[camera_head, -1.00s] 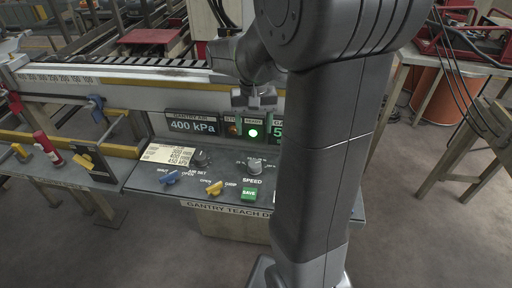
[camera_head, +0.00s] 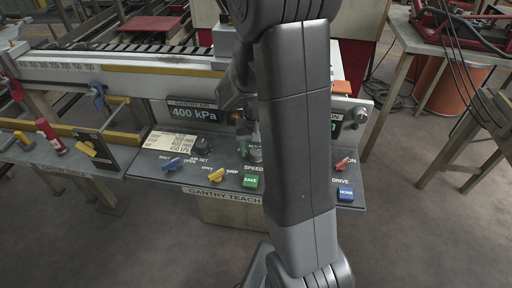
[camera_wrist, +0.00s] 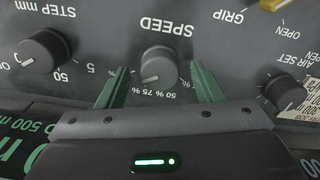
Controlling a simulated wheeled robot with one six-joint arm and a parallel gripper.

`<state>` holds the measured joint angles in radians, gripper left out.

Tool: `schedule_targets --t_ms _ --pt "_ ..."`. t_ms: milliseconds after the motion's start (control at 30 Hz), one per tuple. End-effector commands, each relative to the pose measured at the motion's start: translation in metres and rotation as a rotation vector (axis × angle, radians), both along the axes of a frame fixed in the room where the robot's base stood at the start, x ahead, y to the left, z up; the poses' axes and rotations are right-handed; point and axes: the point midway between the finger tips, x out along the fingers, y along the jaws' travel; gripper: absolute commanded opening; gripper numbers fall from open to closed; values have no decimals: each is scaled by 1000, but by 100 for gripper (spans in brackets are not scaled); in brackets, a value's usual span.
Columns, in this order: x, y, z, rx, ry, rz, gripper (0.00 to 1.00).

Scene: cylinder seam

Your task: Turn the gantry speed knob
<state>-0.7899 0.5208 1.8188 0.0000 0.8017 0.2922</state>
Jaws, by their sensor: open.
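The gantry speed knob is a dark round knob (camera_wrist: 160,65) with a white pointer mark, under the upside-down SPEED label in the wrist view. The mark points to the lower left of that picture, toward the percent scale. My gripper (camera_wrist: 159,76) is open, with one green finger on each side of the knob. I see gaps between the fingers and the knob, and no grip on it. In the head view my gripper (camera_head: 248,142) is down at the panel by the SPEED label, and my arm hides much of that area.
The STEP mm knob (camera_wrist: 45,58) and AIR SET knob (camera_wrist: 284,92) flank the speed knob. In the head view, a yellow lever (camera_head: 216,174), a blue lever (camera_head: 172,165), a green SAVE button (camera_head: 250,181) and a blue HOME button (camera_head: 345,193) are on the panel.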

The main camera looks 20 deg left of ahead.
Motion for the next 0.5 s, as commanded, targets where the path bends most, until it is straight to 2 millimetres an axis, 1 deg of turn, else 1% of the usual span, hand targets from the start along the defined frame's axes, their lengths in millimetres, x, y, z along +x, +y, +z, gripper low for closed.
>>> schedule_targets --t_ms 167,200,267,400,433,500 --pt "0 0 0 0 0 0 61" --pt "0 0 0 0 0 0 59" --pt "0 0 0 0 0 0 47" --pt "0 0 0 0 0 0 19" --pt "0 0 0 0 0 0 16" --pt "0 0 0 0 0 0 16"
